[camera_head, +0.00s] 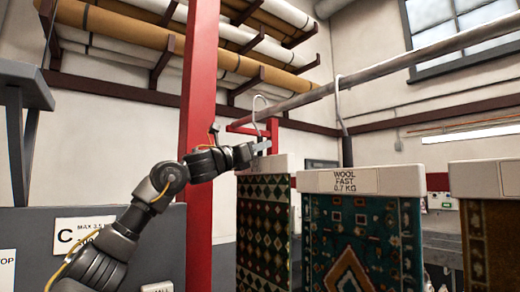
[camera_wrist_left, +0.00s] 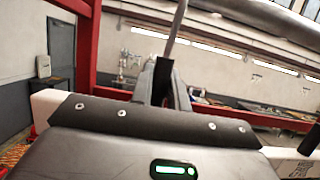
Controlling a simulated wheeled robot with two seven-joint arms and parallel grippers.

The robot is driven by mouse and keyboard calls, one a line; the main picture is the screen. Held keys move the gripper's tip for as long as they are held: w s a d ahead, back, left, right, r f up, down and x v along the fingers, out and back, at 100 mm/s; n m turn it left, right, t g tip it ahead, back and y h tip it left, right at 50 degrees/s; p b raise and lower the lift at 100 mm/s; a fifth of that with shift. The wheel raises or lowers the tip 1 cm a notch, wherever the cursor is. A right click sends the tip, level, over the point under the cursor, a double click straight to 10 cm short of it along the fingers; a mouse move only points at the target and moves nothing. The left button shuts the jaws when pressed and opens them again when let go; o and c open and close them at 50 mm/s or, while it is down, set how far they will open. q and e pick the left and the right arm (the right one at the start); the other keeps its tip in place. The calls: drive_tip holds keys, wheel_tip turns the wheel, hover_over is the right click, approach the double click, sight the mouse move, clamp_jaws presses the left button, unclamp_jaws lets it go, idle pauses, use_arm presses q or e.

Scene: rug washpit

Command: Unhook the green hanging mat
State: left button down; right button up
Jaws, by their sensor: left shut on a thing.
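The green mat (camera_head: 264,235), dark green with a brown and cream diamond pattern, hangs from a white hanger bar (camera_head: 278,164) at the left of the row. Its metal hook (camera_head: 257,104) rises toward the long rail (camera_head: 345,77). My left gripper (camera_head: 262,147) is just above the hanger bar, shut on the lower part of the hook. In the left wrist view the fingers (camera_wrist_left: 166,82) close around the hook's stem (camera_wrist_left: 178,32), with the white bar (camera_wrist_left: 45,103) behind the gripper body. My right gripper is not in view.
A teal patterned mat (camera_head: 360,245) labelled wool hangs close to the right, with a brown mat (camera_head: 490,240) beyond. A red post (camera_head: 199,100) stands just left of the green mat. Rolled rugs (camera_head: 130,35) lie on wall racks above.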

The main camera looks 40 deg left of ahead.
use_arm(q)
drive_tip(key=shift+s, duration=0.1)
drive_tip(key=s+a+b, duration=0.1)
drive_tip(key=s+a, duration=0.3)
drive_tip(key=s, duration=1)
drive_tip(key=shift+s+a+b, duration=0.2)
drive_tip(key=shift+b, duration=0.2)
idle(0.5)
idle(0.7)
